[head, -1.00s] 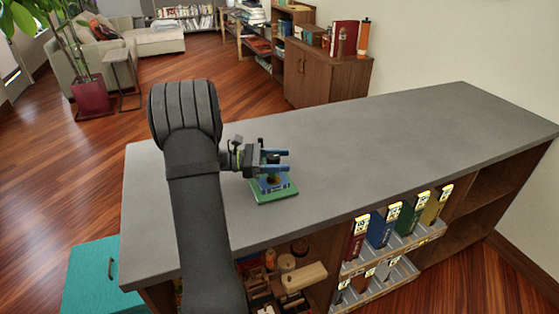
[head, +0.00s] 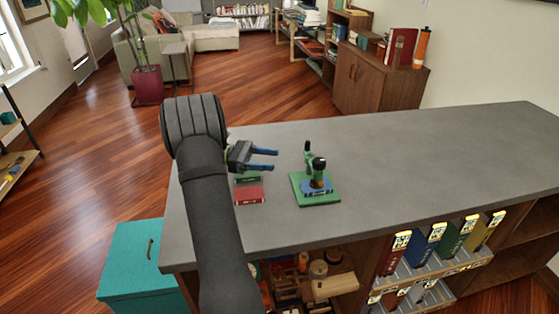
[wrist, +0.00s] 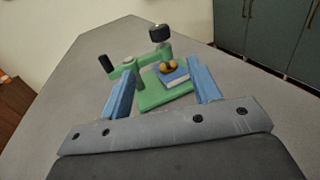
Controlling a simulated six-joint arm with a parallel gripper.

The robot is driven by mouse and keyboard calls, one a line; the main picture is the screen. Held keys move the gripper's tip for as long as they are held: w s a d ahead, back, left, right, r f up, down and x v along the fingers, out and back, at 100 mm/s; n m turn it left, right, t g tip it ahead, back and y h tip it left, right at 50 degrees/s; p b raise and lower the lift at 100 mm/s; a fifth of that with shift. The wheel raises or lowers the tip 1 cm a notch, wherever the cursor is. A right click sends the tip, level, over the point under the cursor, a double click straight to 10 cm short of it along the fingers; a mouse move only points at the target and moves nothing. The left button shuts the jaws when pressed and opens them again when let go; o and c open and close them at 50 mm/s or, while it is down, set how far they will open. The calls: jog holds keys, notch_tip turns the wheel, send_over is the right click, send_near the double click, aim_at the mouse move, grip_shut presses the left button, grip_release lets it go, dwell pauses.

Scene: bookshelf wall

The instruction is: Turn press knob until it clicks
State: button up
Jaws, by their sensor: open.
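The press (head: 316,188) stands on the counter, with a green base and frame. Its black knob (head: 318,163) is on top, and also shows in the wrist view (wrist: 161,33). A black handle grip (wrist: 106,64) sticks out at the left in the wrist view. A blue book-like block (wrist: 173,77) with a gold round part (wrist: 169,68) lies in the press. My gripper (head: 276,160) has blue fingers, is open and empty, and is left of the press, apart from it. In the wrist view the press shows beyond and between the fingers.
Red and green books (head: 249,190) lie on the grey counter (head: 420,150) left of the press, under my gripper. The counter right of the press is clear. Upright books (head: 435,245) stand on the shelf below the front edge.

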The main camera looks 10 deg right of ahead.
aim_at(319, 164)
jog(key=shift+a, duration=0.1)
jog(key=x, duration=1.2)
jog(key=r+x, duration=0.1)
jog(key=x, duration=0.4)
jog(key=shift+d, duration=0.45)
jog(key=c, duration=1)
jog(key=shift+s+a+m+g+y, duration=0.1)
jog(key=shift+m+g+y, duration=0.45)
jog(key=shift+m+g, duration=0.35)
jog(key=shift+s+a+m+g+y, duration=0.15)
jog(key=shift+m+g+y, duration=0.45)
jog(key=shift+g, duration=0.5)
jog(key=shift+d, duration=0.1)
jog(key=o, duration=1)
